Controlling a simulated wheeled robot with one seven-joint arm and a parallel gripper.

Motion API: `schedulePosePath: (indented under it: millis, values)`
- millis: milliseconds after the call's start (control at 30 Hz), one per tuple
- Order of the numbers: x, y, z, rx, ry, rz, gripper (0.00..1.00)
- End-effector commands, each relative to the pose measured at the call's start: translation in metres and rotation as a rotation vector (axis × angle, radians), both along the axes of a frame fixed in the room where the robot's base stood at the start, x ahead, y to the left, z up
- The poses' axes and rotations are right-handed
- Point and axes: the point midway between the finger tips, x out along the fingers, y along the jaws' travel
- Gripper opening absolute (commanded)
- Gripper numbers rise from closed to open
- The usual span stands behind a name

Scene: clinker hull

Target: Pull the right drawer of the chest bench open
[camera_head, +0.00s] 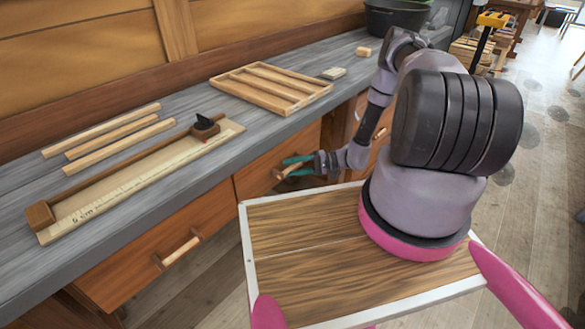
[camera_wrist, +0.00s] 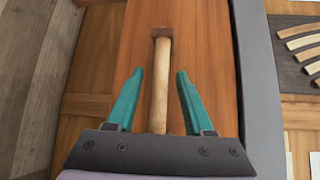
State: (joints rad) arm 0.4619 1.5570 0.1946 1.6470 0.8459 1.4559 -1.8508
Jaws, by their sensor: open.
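The chest bench has a grey top (camera_head: 195,112) and orange-brown drawer fronts. One drawer front (camera_head: 258,172), right of the nearest one, has my gripper (camera_head: 297,167) at its handle. In the wrist view this drawer front (camera_wrist: 205,45) carries a pale wooden bar handle (camera_wrist: 160,80) with a dark end mount. The teal fingers of my gripper (camera_wrist: 160,92) are open, one on each side of the bar, with gaps visible. The drawer looks shut.
The nearer left drawer (camera_head: 140,262) is shut, its handle (camera_head: 181,251) sticking out. Another orange front (camera_head: 378,135) shows behind my arm. On the bench top lie wooden strips (camera_head: 110,135), a long measuring board (camera_head: 135,185), a slatted tray (camera_head: 270,87) and a black tub (camera_head: 397,16).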

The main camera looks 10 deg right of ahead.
Motion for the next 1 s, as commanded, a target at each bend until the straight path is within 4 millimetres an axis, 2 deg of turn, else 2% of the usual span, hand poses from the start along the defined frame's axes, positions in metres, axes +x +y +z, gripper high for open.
schedulePosePath:
  millis: [133,267,300,1000]
  values:
    - [0.0000,-0.0002,0.0000,0.000,0.000,0.000,0.52]
    - [0.0001,-0.0003,0.0000,0.000,0.000,0.000,0.02]
    - [0.0000,-0.0004,0.0000,0.000,0.000,0.000,0.00]
    - [0.0002,-0.0008,0.0001,0.000,0.000,-0.001,0.00]
